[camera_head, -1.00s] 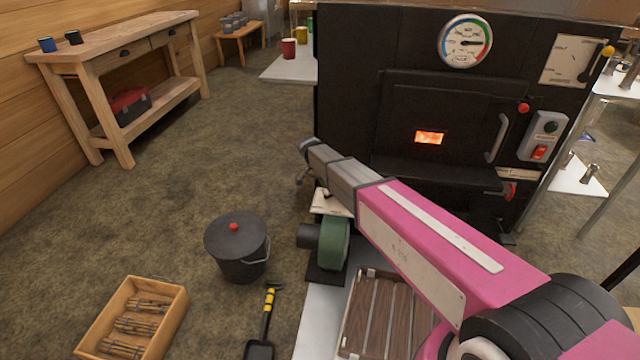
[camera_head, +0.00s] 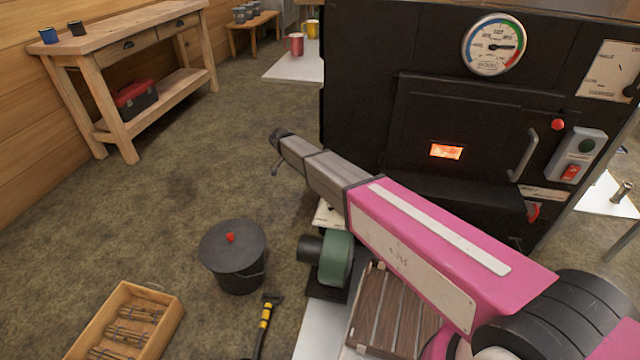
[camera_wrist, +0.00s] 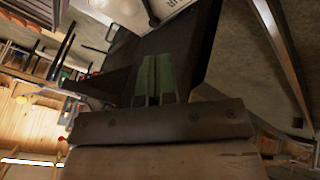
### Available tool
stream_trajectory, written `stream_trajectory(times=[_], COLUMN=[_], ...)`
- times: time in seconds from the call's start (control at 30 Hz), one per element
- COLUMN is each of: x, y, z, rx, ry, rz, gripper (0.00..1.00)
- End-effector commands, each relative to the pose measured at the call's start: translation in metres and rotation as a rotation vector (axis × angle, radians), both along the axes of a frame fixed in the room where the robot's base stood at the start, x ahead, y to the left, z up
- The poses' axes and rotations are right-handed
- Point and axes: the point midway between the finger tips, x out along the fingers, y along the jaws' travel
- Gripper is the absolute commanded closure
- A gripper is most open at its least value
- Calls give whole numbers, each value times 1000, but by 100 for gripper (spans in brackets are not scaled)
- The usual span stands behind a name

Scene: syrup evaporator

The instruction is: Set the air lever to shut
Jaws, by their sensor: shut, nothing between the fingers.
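The black evaporator front (camera_head: 360,90) fills the right of the head view. A cream scale plate (camera_head: 607,72) with a dark lever is cut off by the right edge. A small red handle (camera_head: 533,212) sits low on the front under a label plate (camera_head: 545,193). Another pale plate (camera_head: 327,214) shows above the green blower (camera_head: 336,258), partly hidden by my arm. I cannot tell which of these carries the air lever. My gripper (camera_wrist: 157,62) is shut and empty in the wrist view; in the head view the arm's end (camera_head: 280,140) is left of the evaporator, apart from these controls.
A lidded black bucket (camera_head: 233,262), a wooden crate (camera_head: 172,318) and a yellow-handled shovel (camera_head: 264,318) are on the floor. A wooden slatted box (camera_head: 372,310) is beneath my arm.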

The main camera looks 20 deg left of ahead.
Motion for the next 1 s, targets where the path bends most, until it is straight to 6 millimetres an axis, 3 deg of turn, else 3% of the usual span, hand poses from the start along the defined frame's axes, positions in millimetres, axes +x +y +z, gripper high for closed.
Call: stream_trajectory(times=[0.57, 0.8, 1.0], x=[10, -5, -8], y=[-50, -77, -84], z=[-82, -91, -95], rx=[0, 0, 0], ry=[2, 1, 1], rz=[0, 1, 1], gripper=[100, 100, 100])
